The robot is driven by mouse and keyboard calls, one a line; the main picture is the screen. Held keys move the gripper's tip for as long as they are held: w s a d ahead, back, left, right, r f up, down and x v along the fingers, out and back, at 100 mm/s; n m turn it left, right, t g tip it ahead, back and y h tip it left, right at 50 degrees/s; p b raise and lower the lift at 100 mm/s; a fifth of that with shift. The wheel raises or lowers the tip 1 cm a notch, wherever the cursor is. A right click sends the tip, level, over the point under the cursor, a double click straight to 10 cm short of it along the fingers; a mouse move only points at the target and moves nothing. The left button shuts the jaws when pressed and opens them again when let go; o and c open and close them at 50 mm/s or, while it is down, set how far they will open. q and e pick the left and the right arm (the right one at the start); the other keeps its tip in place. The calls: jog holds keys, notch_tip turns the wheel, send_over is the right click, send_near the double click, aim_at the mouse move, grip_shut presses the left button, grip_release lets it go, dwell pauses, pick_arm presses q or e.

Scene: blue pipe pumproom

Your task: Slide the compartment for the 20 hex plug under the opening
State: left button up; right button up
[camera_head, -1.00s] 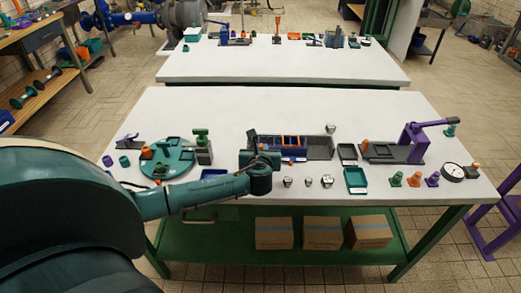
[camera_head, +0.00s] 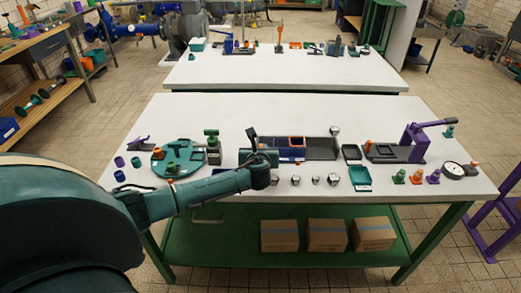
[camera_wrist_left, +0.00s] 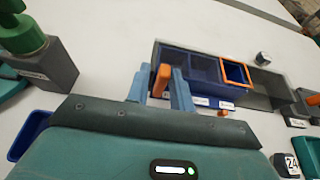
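A slider unit on the near table has a blue box with compartments (camera_wrist_left: 172,62) on a dark grey rail (camera_head: 322,148). An orange square frame (camera_wrist_left: 235,73) surrounds the opening above its right part. An orange upright handle (camera_wrist_left: 163,78) stands at the front left of the box. My left gripper (camera_wrist_left: 161,88) has its two blue fingers on either side of this handle; whether they press on it is unclear. In the head view my left gripper (camera_head: 263,162) covers the front left of the unit. Labels on the box front are too small to read. My right gripper is out of view.
A green round tray (camera_head: 180,157) and a grey block with a green knob (camera_wrist_left: 45,65) stand to the left. Several metal nuts (camera_head: 296,180) lie in front. A small black tray (camera_head: 351,153), a teal tray (camera_head: 360,178) and a purple lever press (camera_head: 413,143) are to the right.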

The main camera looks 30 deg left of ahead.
pick_arm(q)
jog(key=shift+o, duration=1.3)
jog(key=shift+a, duration=0.1)
jog(key=p+v, duration=0.1)
jog(key=v, duration=1.2)
jog(key=shift+s, duration=0.1)
jog(key=s+d+f+n+g+h, duration=0.2)
jog(key=s+d+f+n+h, duration=0.5)
jog(key=s+d+f+n, duration=0.45)
jog(key=s+d+f+n+t+h, duration=0.1)
jog(key=s+d+n+h, duration=0.2)
jog(key=n, duration=1.2)
jog(key=s+d, duration=0.2)
jog(key=s, duration=0.3)
jog(key=shift+s, duration=0.25)
